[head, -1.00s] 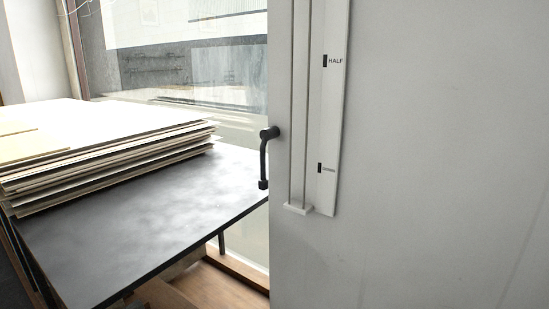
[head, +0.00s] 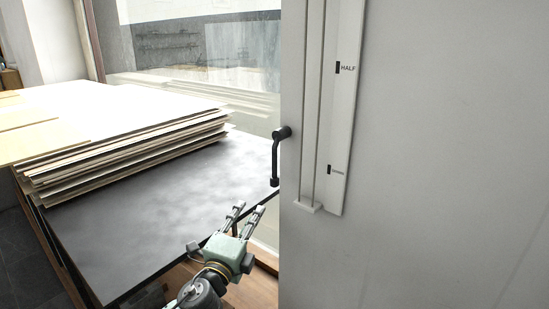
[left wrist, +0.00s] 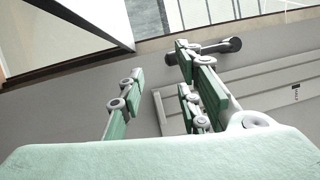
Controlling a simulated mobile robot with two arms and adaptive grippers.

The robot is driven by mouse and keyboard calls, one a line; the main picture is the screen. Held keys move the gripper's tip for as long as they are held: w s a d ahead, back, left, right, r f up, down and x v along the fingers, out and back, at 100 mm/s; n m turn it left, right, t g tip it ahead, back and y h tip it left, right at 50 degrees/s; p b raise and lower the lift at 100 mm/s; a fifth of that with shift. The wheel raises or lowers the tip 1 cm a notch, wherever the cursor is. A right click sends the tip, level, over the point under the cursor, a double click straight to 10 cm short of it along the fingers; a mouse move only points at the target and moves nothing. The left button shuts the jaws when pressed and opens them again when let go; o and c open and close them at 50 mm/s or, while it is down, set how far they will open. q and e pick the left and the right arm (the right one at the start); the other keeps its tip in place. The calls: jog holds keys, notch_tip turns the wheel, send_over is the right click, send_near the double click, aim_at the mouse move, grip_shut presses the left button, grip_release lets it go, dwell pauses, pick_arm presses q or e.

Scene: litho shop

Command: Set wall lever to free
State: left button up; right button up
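The black wall lever (head: 277,158) is a short bent handle at the left edge of the grey wall panel (head: 430,160). It hangs down from a round pivot, beside a vertical rail. My left gripper (head: 249,208) is below and left of the lever in the head view, with its two fingers apart and nothing between them. In the left wrist view the dark lever (left wrist: 222,46) lies beyond the right finger of my left gripper (left wrist: 159,68), which partly covers it. I cannot see a clear gap or contact there. My right gripper is not in view.
A label strip (head: 345,115) on the panel reads HALF, with a small blurred mark lower down. A dark table (head: 150,215) with a stack of boards (head: 130,150) stands at left, near my left arm. A window is behind it.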

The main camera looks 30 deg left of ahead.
pick_arm(q)
jog(key=w+r+m+t+h, duration=0.2)
jog(key=w+r+m+h, duration=0.2)
jog(key=r+m+h, duration=0.6)
jog(key=m+g+p, duration=0.3)
jog(key=m, duration=1)
send_over(274, 177)
jog(key=shift+w+a+r, duration=0.1)
jog(key=shift+w+r, duration=0.2)
jog(key=shift+w, duration=0.1)
jog(key=shift+c, duration=0.3)
grip_shut()
